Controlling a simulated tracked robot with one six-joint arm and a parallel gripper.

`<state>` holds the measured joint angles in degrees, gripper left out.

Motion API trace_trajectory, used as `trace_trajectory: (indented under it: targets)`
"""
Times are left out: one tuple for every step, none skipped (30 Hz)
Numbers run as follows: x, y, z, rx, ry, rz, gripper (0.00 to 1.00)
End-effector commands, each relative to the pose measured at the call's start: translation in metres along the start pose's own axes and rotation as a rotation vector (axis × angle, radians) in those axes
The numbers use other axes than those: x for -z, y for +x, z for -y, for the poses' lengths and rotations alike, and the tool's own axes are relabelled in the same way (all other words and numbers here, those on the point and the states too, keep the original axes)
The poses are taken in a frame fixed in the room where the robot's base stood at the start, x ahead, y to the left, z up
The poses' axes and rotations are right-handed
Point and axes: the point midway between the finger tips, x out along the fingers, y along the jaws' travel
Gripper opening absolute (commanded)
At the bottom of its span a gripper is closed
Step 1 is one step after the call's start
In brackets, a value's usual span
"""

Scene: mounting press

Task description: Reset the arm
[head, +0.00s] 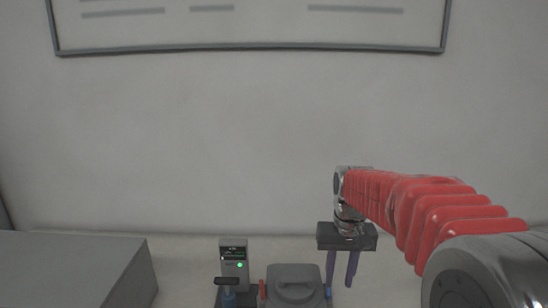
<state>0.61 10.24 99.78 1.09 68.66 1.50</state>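My arm, in a red ribbed sleeve, reaches in from the right in the head view. My gripper (341,276) hangs from its end with two blue-purple fingers pointing down. The fingers stand apart with a clear gap, and nothing shows between them. The gripper appears just right of a grey machine part with a raised handle (296,287). I cannot tell how far apart they are in depth.
A small grey control unit (233,258) with a dark display and a lit green light stands left of the machine part. A large grey box (75,265) fills the lower left. A framed board hangs on the wall.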

Motion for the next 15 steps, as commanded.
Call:
trace_trajectory:
  targets:
    - [-0.009, -0.003, 0.0, -0.001, -0.003, -0.016, 0.28]
    - [-0.014, -0.004, -0.001, -0.001, -0.004, -0.024, 0.28]
    - [-0.02, -0.005, -0.001, -0.001, -0.007, -0.036, 0.28]
    - [-0.025, -0.006, -0.001, -0.002, -0.008, -0.045, 0.28]
    - [-0.03, -0.006, -0.001, -0.002, -0.009, -0.052, 0.28]
    - [-0.036, -0.007, -0.002, -0.003, -0.011, -0.064, 0.28]
    - [-0.041, -0.008, -0.002, -0.003, -0.013, -0.073, 0.28]
    - [-0.046, -0.008, -0.002, -0.003, -0.014, -0.08, 0.28]
    - [-0.052, -0.009, -0.002, -0.004, -0.016, -0.092, 0.28]
    - [-0.057, -0.01, -0.003, -0.004, -0.017, -0.1, 0.28]
    - [-0.062, -0.01, -0.003, -0.004, -0.018, -0.108, 0.28]
    - [-0.068, -0.011, -0.003, -0.005, -0.02, -0.12, 0.28]
    - [-0.073, -0.011, -0.003, -0.005, -0.021, -0.127, 0.28]
    - [-0.078, -0.011, -0.003, -0.006, -0.023, -0.136, 0.28]
    - [-0.084, -0.012, -0.004, -0.006, -0.024, -0.147, 0.28]
